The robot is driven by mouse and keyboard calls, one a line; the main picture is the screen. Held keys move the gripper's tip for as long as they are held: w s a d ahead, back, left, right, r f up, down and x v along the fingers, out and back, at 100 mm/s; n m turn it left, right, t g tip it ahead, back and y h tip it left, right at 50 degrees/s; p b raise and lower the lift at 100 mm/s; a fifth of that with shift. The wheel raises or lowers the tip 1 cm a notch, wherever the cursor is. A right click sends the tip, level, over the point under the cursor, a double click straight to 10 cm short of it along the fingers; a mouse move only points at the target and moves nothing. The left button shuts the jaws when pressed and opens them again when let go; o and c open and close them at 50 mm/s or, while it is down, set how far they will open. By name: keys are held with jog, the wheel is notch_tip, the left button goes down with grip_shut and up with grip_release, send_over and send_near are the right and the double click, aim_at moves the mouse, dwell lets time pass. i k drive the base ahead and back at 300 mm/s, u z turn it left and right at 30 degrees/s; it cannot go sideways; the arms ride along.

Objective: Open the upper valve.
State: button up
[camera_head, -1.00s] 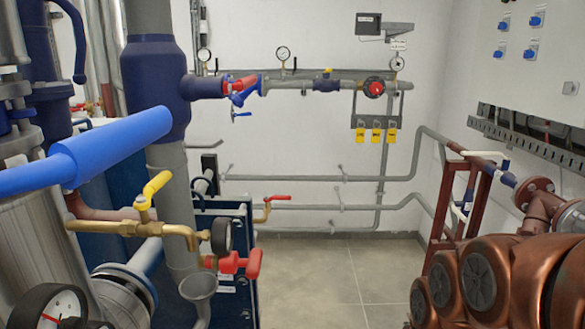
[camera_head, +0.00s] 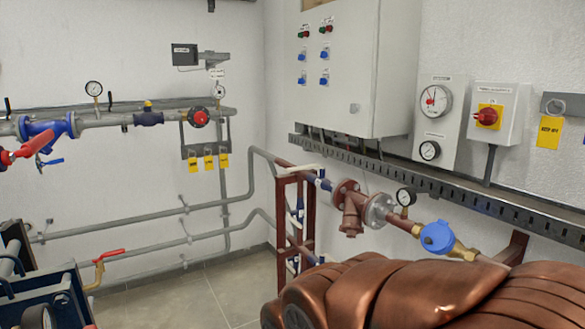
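My gripper is not in view. Several valves show, and I cannot tell which one is the upper valve. On the upper grey pipe at left are a red-handled fitting (camera_head: 22,148) at the left edge, a blue valve body (camera_head: 48,130), a small yellow-topped blue valve (camera_head: 148,115) and a round red knob (camera_head: 199,117). Lower down, a red lever valve (camera_head: 105,258) stands on a brass pipe, its lever roughly level. The yellow lever valve seen earlier at left is out of view.
A copper-coloured rounded body (camera_head: 420,290) fills the lower right. Behind it are a copper pipe with a blue-capped fitting (camera_head: 437,237) and a gauge (camera_head: 406,197). A white cabinet (camera_head: 350,70) and red switch (camera_head: 488,117) are on the wall. Floor (camera_head: 190,295) shows bare at lower middle.

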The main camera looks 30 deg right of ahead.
aim_at(295, 169)
jog(key=u, duration=0.25)
jog(key=k, duration=0.35)
jog(key=z, duration=0.75)
jog(key=i, duration=1.35)
jog(key=u, duration=0.9)
